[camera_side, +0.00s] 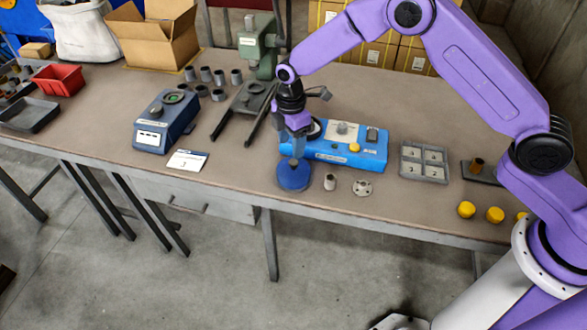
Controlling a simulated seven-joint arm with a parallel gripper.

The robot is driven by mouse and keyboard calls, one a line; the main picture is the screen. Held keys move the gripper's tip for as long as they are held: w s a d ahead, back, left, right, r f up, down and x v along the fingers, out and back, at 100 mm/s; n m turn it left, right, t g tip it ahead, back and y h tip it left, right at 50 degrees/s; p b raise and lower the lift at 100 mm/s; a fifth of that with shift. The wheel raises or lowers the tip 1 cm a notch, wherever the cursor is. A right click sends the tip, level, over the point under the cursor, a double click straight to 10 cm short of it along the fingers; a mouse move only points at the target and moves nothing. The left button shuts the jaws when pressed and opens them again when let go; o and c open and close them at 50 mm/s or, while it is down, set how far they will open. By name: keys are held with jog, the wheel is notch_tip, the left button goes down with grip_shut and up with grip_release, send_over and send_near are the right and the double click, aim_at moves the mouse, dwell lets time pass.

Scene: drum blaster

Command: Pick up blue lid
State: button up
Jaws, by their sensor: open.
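The blue lid (292,179) is a round blue disc near the front edge of the workbench, left of a small metal cylinder. My gripper (294,158) points down directly over the lid, with its fingers at or just above the lid's top. The jaws are open. I cannot tell whether the fingers touch the lid or straddle a part of it, because the fingers cover its middle.
A blue machine (350,147) stands close behind the lid. A metal cylinder (330,182) and a flanged part (362,188) lie just right. A grey tray (424,163) and yellow caps (495,214) are further right. The bench (235,185) is clear left of the lid.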

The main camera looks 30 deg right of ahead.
aim_at(293, 161)
jog(key=shift+s+d+f, duration=0.1)
jog(key=shift+d+f, duration=0.05)
jog(key=shift+f, duration=1.25)
jog(key=shift+d+f, duration=0.1)
jog(key=shift+f, duration=1.3)
grip_shut()
